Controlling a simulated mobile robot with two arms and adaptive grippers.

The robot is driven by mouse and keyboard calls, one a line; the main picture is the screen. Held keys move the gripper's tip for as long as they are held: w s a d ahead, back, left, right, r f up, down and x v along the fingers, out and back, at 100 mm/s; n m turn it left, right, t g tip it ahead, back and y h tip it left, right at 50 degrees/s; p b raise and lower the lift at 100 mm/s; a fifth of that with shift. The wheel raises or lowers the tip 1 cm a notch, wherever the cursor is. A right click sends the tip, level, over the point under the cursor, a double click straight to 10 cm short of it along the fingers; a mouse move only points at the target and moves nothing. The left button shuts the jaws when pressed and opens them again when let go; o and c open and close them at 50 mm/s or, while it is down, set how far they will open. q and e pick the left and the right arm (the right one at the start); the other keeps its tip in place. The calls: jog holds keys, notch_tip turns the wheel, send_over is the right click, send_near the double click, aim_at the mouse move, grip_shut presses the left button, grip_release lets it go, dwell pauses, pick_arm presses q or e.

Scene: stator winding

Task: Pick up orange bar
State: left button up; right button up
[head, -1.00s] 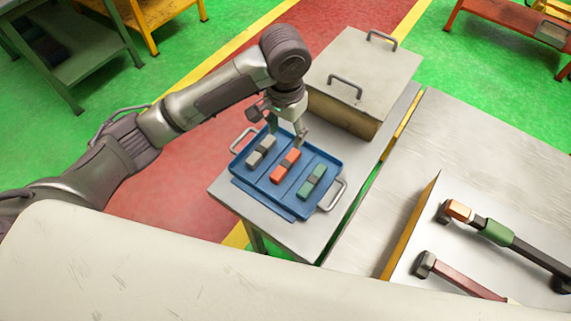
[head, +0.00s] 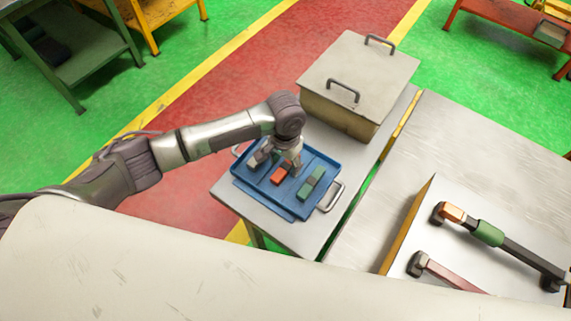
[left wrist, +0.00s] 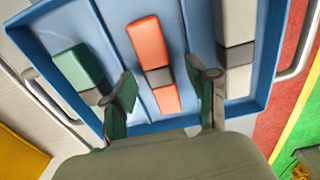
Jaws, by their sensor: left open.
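The orange bar (head: 277,177) with a dark band round its middle lies in the middle channel of the blue tray (head: 254,194). In the left wrist view the orange bar (left wrist: 148,45) lies between the two spread fingers of my left gripper (left wrist: 166,92), with gaps on both sides. In the head view my left gripper (head: 279,164) is low over the tray, open and empty, and hides part of the orange bar. My right gripper is not in view.
A green bar (head: 311,183) lies beside the orange one, and a grey bar (left wrist: 237,25) lies on its other side, mostly hidden in the head view. A lidded box (head: 360,75) stands behind the tray. Tools (head: 490,233) lie at the right.

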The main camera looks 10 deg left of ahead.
pick_arm(q)
jog(key=shift+f, duration=0.3)
grip_shut()
jog(key=shift+r, duration=0.1)
